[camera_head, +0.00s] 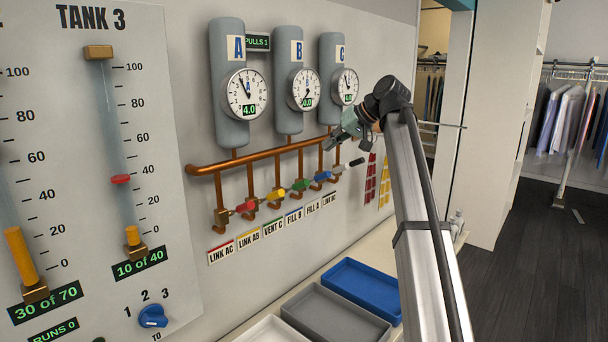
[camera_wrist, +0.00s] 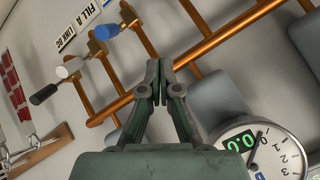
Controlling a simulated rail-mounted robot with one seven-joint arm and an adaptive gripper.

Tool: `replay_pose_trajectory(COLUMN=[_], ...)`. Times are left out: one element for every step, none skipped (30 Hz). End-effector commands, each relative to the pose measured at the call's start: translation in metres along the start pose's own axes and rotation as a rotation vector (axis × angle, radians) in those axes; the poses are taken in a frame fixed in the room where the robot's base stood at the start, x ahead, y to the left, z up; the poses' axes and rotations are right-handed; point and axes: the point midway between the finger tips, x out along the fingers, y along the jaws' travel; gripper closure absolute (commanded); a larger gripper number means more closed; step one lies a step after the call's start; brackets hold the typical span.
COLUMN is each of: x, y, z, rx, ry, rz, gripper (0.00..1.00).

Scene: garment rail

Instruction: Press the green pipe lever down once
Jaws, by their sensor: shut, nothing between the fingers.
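The green lever (camera_head: 300,185) sits among a row of coloured levers on the copper pipework in the head view, between the yellow and blue levers. It lies roughly level. I cannot make it out in the wrist view. My gripper (camera_head: 330,143) is in front of the pipework, above and to the right of the green lever in the head view, apart from it. In the wrist view my gripper (camera_wrist: 158,80) is shut and empty, its fingertips appearing in front of a copper pipe.
Neighbouring levers are yellow (camera_head: 275,194), blue (camera_head: 322,176), red (camera_head: 246,207) and black-handled (camera_head: 356,162). Gauges hang above, including gauge A (camera_head: 245,94). Blue (camera_head: 362,287) and grey (camera_head: 335,320) trays lie below. Space before the levers looks clear.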

Motion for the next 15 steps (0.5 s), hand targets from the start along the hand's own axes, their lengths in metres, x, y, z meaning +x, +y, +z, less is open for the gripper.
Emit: replay_pose_trajectory(x=[0.000, 0.000, 0.001, 0.001, 0.002, 0.004, 0.006, 0.009, 0.012, 0.015, 0.019, 0.025, 0.030, 0.036, 0.043], y=[0.000, 0.000, 0.000, 0.000, 0.000, 0.000, 0.000, 0.000, 0.000, 0.000, -0.001, -0.001, -0.001, -0.001, -0.002], z=[0.000, 0.000, 0.000, 0.000, 0.000, 0.000, 0.000, 0.000, 0.000, 0.000, 0.000, 0.000, 0.000, 0.000, -0.001], rx=[0.000, 0.000, 0.000, 0.000, 0.000, 0.000, 0.000, 0.000, 0.000, 0.000, 0.000, 0.000, 0.000, 0.000, 0.000], ry=[0.000, 0.000, 0.000, 0.000, 0.000, -0.001, -0.001, -0.001, 0.000, 0.000, 0.000, -0.001, -0.002, -0.002, -0.002], rz=[0.000, 0.000, 0.001, 0.001, 0.001, 0.000, 0.000, 0.000, 0.001, 0.001, 0.000, 0.000, 0.000, -0.001, -0.001], gripper=[1.00, 1.00, 1.00, 1.00, 1.00, 1.00, 1.00, 1.00, 1.00, 1.00, 1.00, 1.00, 1.00, 1.00, 1.00])
